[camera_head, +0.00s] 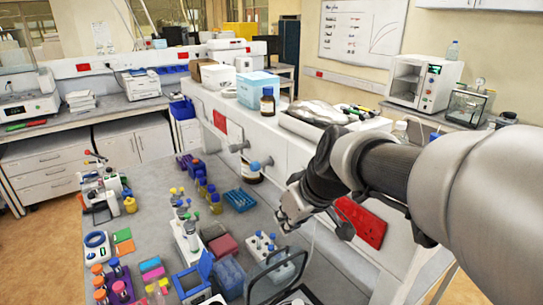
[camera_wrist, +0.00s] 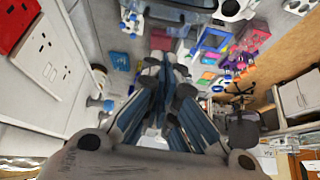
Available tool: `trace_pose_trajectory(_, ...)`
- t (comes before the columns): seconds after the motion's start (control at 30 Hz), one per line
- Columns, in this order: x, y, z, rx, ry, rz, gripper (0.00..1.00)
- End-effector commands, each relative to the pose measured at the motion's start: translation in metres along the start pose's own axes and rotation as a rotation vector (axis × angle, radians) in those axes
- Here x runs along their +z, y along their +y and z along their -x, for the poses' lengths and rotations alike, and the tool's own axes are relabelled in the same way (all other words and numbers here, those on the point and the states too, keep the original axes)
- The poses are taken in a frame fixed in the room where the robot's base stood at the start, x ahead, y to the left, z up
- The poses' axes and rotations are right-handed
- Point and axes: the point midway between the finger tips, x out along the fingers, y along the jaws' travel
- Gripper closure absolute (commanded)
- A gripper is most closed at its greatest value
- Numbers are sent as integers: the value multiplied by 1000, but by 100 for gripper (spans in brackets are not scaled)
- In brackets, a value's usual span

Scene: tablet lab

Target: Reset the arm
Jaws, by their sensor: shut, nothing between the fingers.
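My arm reaches in from the right side of the head view, above the right part of the grey bench (camera_head: 160,205). My gripper (camera_head: 284,222) is at its end, over the bench near the upright panel with the red socket plate (camera_head: 362,222). In the wrist view my gripper (camera_wrist: 167,62) fills the lower middle. Its fingers are together with nothing between them. It appears clear of the bench items, though its exact height is hard to tell.
A blue rack (camera_head: 239,199), a blue open box (camera_head: 192,277) and a small white tube rack (camera_head: 262,245) stand close by. A brown bottle (camera_head: 251,168) is behind the gripper. A microscope (camera_head: 102,190) stands at the left. The bench is crowded with small items.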

Motion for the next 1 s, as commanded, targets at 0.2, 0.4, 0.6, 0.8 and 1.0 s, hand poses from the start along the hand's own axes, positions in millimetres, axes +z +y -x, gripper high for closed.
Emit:
trace_pose_trajectory(0.2,111,-15,26,82,-56,-177,100)
trace_pose_trajectory(0.4,219,-29,33,187,-106,-364,100)
trace_pose_trajectory(0.6,275,-35,31,252,-126,-472,100)
trace_pose_trajectory(0.8,283,-36,32,264,-131,-491,100)
trace_pose_trajectory(1.0,282,-36,32,263,-130,-489,100)
